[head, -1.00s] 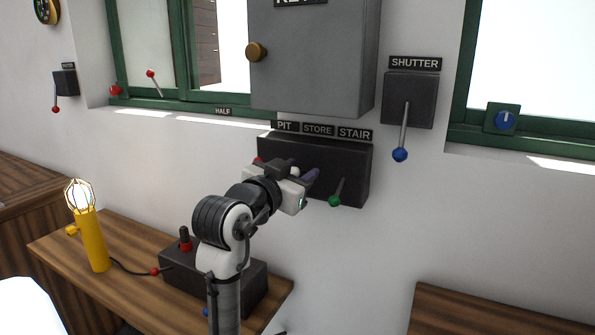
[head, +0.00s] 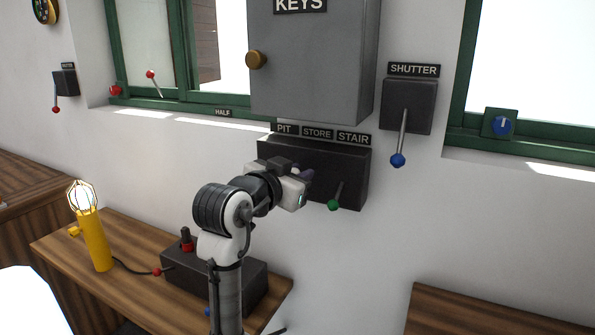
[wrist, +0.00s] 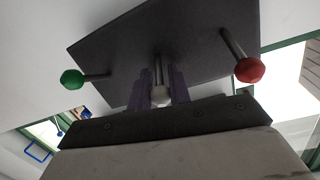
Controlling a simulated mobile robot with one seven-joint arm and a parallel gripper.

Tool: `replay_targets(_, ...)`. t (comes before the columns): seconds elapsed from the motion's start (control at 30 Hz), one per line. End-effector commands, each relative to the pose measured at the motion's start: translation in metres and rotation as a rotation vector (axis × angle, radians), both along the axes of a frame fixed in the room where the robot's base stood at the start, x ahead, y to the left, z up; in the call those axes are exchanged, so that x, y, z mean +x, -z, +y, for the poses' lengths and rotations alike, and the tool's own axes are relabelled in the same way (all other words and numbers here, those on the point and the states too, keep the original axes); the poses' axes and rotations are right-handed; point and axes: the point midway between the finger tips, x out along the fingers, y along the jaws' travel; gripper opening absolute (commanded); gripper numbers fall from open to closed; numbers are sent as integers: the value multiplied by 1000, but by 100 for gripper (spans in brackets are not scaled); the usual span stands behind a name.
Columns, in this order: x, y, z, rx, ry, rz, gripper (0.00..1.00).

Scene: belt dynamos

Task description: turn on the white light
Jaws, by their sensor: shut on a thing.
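A dark switch box (head: 352,165) on the wall carries the labels PIT, STORE and STAIR. In the wrist view its middle lever ends in a white knob (wrist: 160,97), between a red knob (wrist: 249,70) and a green knob (wrist: 72,79). My gripper (wrist: 158,86) is shut on the white-knobbed lever, with one purple finger on each side. In the head view my gripper (head: 304,175) hides the white and red knobs; the green knob (head: 334,205) shows to its right.
A grey KEYS cabinet (head: 312,60) hangs just above the switch box. A SHUTTER lever with a blue knob (head: 398,160) is to the right. A dark box with a red-based button (head: 187,240) sits on the wooden bench (head: 128,229) below my arm.

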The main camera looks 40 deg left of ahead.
Motion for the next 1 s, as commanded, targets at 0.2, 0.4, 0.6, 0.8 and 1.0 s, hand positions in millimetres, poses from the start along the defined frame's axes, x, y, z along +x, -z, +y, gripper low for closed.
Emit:
replay_targets(0.2,0,0,0,1,-1,-1,36)
replay_targets(0.4,0,0,0,1,-1,-1,39)
replay_targets(0.6,-7,-1,-1,3,-1,-2,39)
replay_targets(0.8,-41,-4,-6,4,-4,-3,39)
replay_targets(1.0,-87,-10,-15,5,-4,-3,39)
